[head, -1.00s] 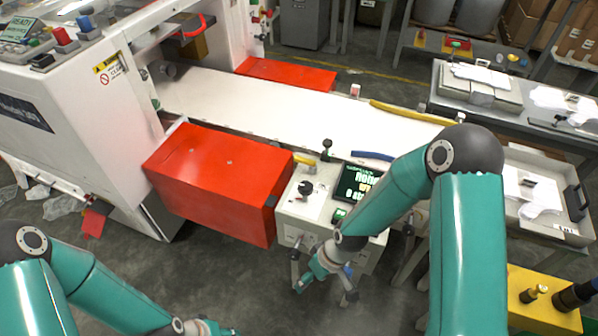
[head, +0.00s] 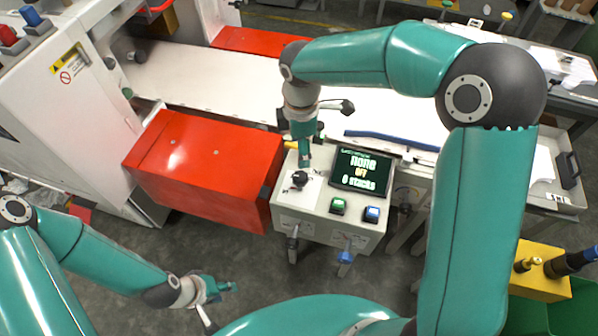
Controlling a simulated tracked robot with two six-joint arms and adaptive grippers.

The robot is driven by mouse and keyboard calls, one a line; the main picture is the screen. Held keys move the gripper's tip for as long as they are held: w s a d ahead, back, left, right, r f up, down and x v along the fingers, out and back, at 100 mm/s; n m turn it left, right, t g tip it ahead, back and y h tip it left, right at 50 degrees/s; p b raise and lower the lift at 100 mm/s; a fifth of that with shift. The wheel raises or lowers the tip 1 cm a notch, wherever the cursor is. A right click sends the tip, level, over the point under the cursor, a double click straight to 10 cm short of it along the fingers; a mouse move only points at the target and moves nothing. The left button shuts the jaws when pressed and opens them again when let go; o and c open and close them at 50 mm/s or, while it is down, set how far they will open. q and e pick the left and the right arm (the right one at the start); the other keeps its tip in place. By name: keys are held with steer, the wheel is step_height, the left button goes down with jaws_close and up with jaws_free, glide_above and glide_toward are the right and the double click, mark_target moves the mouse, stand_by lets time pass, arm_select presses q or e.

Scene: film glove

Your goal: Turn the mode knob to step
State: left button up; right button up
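The black mode knob (head: 299,179) sits on a white plate on top of the pale control box (head: 316,205). Its pointer is too small to read. The box's screen (head: 361,169) shows "NONE", "OFF" and "0 stacks". My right gripper (head: 305,160) points down just behind and above the knob. It is seen nearly edge-on, so I cannot tell its finger gap or whether it touches the knob. My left gripper (head: 225,290) is low at the front left, away from the box, with its fingers apart and empty.
A green button (head: 338,206) and a blue button (head: 372,213) sit right of the knob. A red cabinet (head: 205,170) stands close on the left. The white conveyor bed (head: 215,85) runs behind. A yellow block (head: 542,278) is at lower right.

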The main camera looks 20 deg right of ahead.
mark_target(300, 176)
step_height(300, 176, down, 12)
steer(key=shift+r+p, duration=0.15)
steer(key=shift+p, duration=0.3)
steer(key=shift+c, duration=0.2)
steer(key=shift+a, duration=0.1)
steer(key=c, duration=1.1)
